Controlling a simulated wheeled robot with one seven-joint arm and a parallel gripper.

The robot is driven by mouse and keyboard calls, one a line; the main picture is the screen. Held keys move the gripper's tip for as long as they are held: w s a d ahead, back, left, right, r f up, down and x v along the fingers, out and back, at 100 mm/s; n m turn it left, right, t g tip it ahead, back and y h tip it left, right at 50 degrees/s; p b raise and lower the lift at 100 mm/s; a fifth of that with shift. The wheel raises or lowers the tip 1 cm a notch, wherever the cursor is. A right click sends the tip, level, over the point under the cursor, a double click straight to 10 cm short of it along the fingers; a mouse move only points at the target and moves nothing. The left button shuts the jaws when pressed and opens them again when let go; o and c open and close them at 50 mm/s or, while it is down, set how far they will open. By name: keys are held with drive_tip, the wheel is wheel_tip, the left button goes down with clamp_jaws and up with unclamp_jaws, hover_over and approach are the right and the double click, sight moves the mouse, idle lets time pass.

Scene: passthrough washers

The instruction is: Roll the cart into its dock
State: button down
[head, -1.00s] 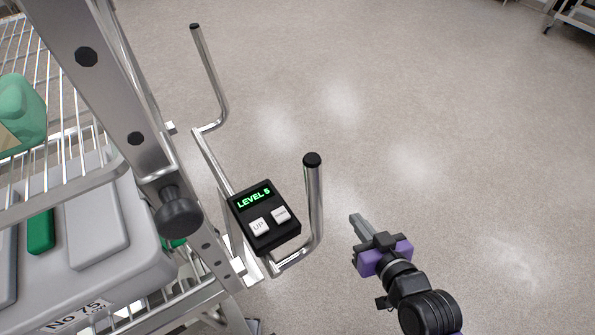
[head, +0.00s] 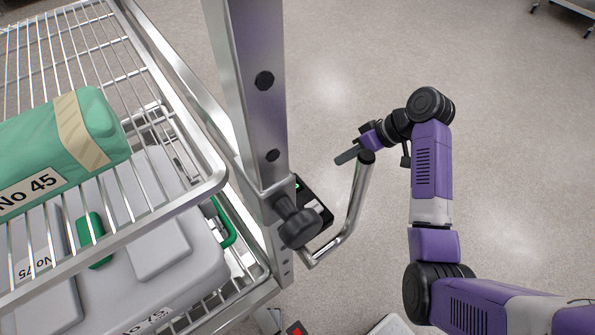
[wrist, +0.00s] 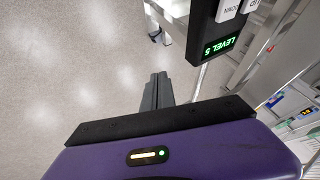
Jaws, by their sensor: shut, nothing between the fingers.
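The cart is a metal wire-shelf trolley (head: 215,175) at the left of the head view. Its bent handle bar (head: 352,212), with a black end cap, sticks out to the right. A black control box (head: 318,208) on the handle is partly hidden by the upright post in the head view. In the wrist view the box (wrist: 223,32) reads LEVEL 5. My gripper (head: 342,158) is shut and empty, close by the handle's capped end in the head view. In the wrist view its fingers (wrist: 157,88) point past the box, with floor behind. I cannot make out the dock.
A green wrapped bundle (head: 75,145) marked No 45 lies on the upper shelf, above grey cases (head: 150,280). A black knob (head: 298,222) juts from the post. Open floor (head: 510,130) lies right. Equipment with a lit display (wrist: 306,112) shows at the wrist view's right.

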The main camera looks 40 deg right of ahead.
drive_tip(key=w+a+f+p, duration=0.1)
drive_tip(key=w+a+f, duration=0.2)
drive_tip(key=a+f, duration=0.2)
drive_tip(key=shift+w+a+n+g+y, duration=0.35)
drive_tip(key=shift+a+n+g+y, duration=0.05)
drive_tip(key=shift+a, duration=1.25)
